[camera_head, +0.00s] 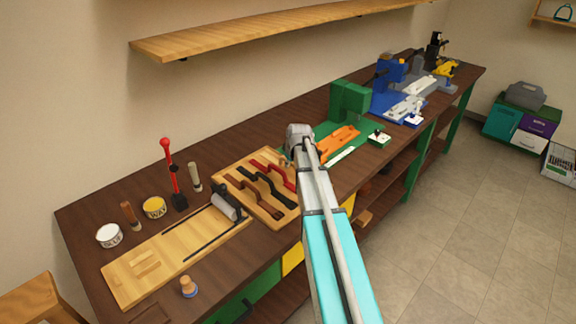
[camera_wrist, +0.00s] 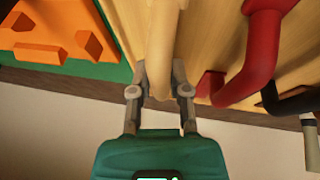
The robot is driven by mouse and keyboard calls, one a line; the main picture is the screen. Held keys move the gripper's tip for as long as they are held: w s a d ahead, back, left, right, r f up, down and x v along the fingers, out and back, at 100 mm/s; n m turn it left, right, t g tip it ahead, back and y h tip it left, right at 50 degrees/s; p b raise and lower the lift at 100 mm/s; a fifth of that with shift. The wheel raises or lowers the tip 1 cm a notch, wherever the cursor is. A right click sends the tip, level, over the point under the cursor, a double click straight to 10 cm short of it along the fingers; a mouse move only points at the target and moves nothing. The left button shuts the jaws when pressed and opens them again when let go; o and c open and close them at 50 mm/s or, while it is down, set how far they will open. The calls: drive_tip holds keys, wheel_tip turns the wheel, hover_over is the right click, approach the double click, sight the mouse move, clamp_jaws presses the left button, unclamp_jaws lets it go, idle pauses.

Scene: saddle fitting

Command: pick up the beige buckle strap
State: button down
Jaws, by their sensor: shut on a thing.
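The beige buckle strap (camera_wrist: 160,38) runs up the middle of the wrist view, over the pale wooden board (camera_wrist: 222,42). My gripper (camera_wrist: 160,80) has its two grey fingers closed on either side of the strap's near end. I cannot tell whether the strap still touches the board. In the head view the board (camera_head: 232,172) holds a red strap (camera_head: 272,176) and darker straps, while my arm hides my gripper and the beige strap. The red strap also shows right of my gripper in the wrist view (camera_wrist: 262,50), with a black one beyond it.
An orange block (camera_wrist: 62,30) on a green base lies left of my gripper in the wrist view. In the head view, a green press (camera_head: 350,100) stands behind the orange piece (camera_head: 338,138). A wooden board with a roller (camera_head: 226,206) lies left; the wall shelf (camera_head: 260,30) hangs above.

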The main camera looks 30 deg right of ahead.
drive_tip(key=shift+r+p, duration=1.45)
drive_tip(key=shift+r, duration=0.1)
drive_tip(key=s+d+r+p, duration=0.9)
drive_tip(key=s, duration=0.1)
drive_tip(key=shift+s+r+p, duration=0.3)
drive_tip(key=shift+r+p, duration=0.1)
drive_tip(key=shift+d, duration=0.1)
